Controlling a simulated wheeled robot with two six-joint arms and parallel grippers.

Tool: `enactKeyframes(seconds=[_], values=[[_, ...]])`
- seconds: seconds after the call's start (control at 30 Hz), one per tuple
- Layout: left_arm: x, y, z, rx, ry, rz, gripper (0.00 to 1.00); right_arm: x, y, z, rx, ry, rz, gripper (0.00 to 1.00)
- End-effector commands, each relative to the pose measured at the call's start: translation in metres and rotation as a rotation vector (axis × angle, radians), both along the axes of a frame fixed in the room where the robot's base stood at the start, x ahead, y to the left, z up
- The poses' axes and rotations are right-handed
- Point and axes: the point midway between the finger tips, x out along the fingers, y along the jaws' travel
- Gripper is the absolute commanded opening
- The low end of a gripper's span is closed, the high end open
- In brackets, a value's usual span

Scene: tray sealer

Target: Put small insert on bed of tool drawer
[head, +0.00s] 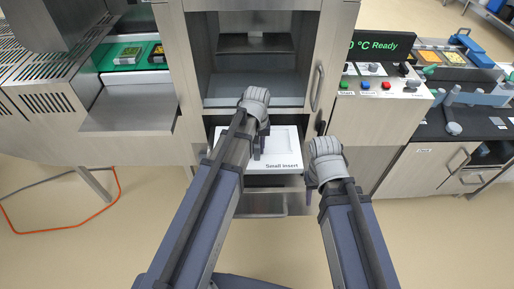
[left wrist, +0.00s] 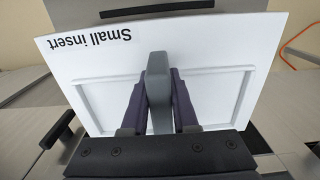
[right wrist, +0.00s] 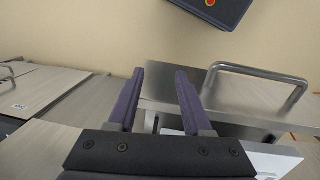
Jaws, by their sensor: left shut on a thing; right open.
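The small insert (head: 287,150) is a white plate with a raised rectangular frame and the printed words "Small insert". It lies over the open tool drawer (head: 262,181) below the sealer chamber; I cannot tell whether it rests fully on the bed. My left gripper (head: 257,150) is shut on the insert's grey upright handle. In the left wrist view the handle (left wrist: 158,90) stands between the two fingers, with the insert (left wrist: 215,60) beneath. My right gripper (head: 322,170) is open and empty to the right of the drawer; its fingers (right wrist: 160,95) show apart in the right wrist view.
The sealer chamber (head: 255,88) stands open above the drawer. A lower drawer handle (head: 262,213) juts out beneath. A control panel (head: 380,85) with buttons and a "Ready" display is at right. A steel shelf (head: 130,115) is at left. An orange cable (head: 75,228) lies on the floor.

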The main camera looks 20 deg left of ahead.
Motion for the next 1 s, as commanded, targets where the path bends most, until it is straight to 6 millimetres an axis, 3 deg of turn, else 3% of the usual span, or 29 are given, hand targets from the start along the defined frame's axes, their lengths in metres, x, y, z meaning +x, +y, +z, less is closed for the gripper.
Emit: enactKeyframes(seconds=[0.6, 1.0], values=[[0.0, 0.0, -0.057, 0.0, 0.0, 0.0, 0.0, 0.0, 0.0, -0.057, 0.0, 0.0, 0.0, 0.5], [0.0, 0.0, -0.063, 0.0, -0.001, 0.0, 0.0, 0.0, 0.0, -0.063, 0.0, 0.0, 0.0, 0.5]])
